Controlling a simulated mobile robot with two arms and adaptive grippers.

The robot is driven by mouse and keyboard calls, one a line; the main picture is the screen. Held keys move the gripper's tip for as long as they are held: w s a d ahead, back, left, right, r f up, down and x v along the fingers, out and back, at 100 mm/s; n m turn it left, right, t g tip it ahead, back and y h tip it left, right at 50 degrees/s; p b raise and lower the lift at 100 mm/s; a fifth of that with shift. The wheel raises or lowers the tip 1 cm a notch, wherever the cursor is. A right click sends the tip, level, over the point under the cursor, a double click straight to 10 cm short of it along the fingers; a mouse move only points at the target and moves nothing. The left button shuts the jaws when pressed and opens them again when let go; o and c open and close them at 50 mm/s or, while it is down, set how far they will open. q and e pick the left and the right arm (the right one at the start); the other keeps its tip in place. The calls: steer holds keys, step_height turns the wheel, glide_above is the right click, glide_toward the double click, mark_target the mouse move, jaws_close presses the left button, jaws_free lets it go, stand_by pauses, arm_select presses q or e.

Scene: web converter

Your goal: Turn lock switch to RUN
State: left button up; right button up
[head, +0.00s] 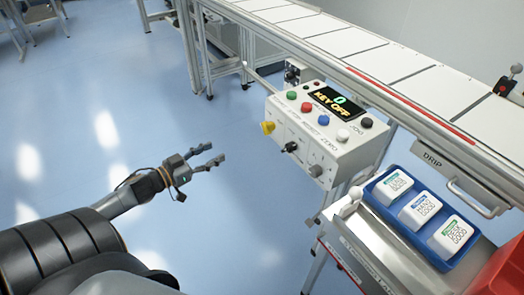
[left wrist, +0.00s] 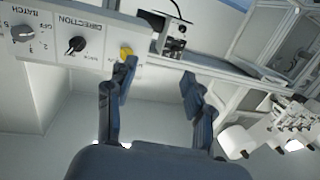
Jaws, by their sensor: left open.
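In the left wrist view the panel is upside down, and the yellow knob (left wrist: 126,52) shows just beyond one fingertip of the gripper (left wrist: 159,70).
The front face also bears a black selector (head: 290,147) and a silver knob (head: 316,170). Several coloured buttons line the top. A blue tray (head: 418,252) with white boxes stands at lower right. The conveyor (head: 350,45) runs behind. Open floor (head: 90,110) lies left.

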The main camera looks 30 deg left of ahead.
mark_target(263, 128)
arm_select(q)
steer(key=w+d+r+m+h+b, duration=0.2)
steer(key=d+r+h, duration=0.1)
steer(key=d+r, duration=0.15)
steer(key=b+x, duration=0.1)
steer(key=x, duration=0.9)
steer(key=shift+w+b, duration=0.35)
steer(key=shift+b, duration=0.05)
steer(key=shift+x, duration=1)
arm_select(e)
steer(key=w+r, duration=0.3)
steer(key=r, duration=0.6)
steer(key=shift+w+a+t, duration=0.35)
steer(key=shift+t, duration=0.05)
arm_select(q)
jaws_close()
